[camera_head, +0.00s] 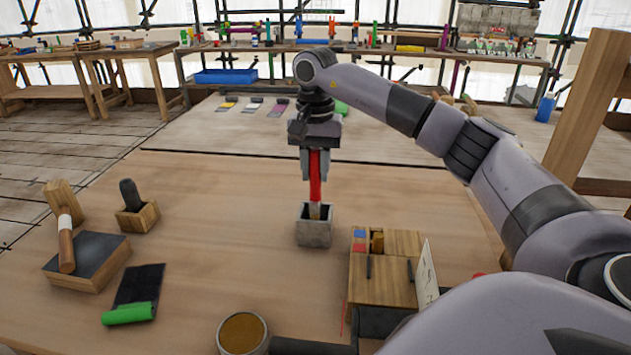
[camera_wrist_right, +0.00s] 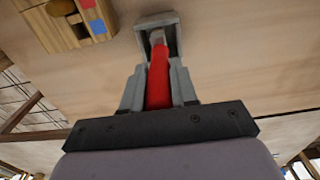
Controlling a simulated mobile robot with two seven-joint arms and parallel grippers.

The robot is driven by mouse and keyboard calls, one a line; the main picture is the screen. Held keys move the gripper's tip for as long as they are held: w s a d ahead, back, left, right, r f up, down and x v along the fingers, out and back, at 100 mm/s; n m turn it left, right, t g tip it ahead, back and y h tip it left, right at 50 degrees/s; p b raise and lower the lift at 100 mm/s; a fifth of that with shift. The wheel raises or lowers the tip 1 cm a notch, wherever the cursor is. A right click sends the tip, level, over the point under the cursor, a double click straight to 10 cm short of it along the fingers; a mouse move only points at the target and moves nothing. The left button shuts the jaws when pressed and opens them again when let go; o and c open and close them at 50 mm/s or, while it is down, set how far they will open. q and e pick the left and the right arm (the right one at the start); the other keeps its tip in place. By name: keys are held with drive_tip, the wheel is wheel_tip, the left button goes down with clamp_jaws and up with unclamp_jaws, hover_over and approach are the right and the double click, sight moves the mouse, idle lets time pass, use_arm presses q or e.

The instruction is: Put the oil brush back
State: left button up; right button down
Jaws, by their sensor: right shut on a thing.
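The oil brush has a red handle (camera_head: 316,176) and stands upright, with its lower end inside the opening of a small grey square holder (camera_head: 314,232). My right gripper (camera_head: 315,170) is shut on the red handle from above. In the right wrist view the red handle (camera_wrist_right: 159,78) lies between the two grey fingers (camera_wrist_right: 160,88), and its pale lower end goes into the grey holder (camera_wrist_right: 157,22). Whether the brush rests on the holder's bottom is hidden. My left gripper does not show.
A wooden block (camera_head: 385,280) with red and blue squares stands right of the holder. A round tin (camera_head: 242,332) is in front. A wooden box with a dark handle (camera_head: 137,208), a dark-topped block (camera_head: 88,262) and a green roll (camera_head: 128,313) lie left. The table between is clear.

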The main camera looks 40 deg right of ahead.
sight(316, 181)
drive_tip(key=shift+f, duration=1.65)
drive_tip(key=c, duration=0.9)
unclamp_jaws()
wheel_tip(316, 181, up, 12)
drive_tip(key=shift+r+p, duration=0.15)
drive_tip(key=shift+p, duration=0.4)
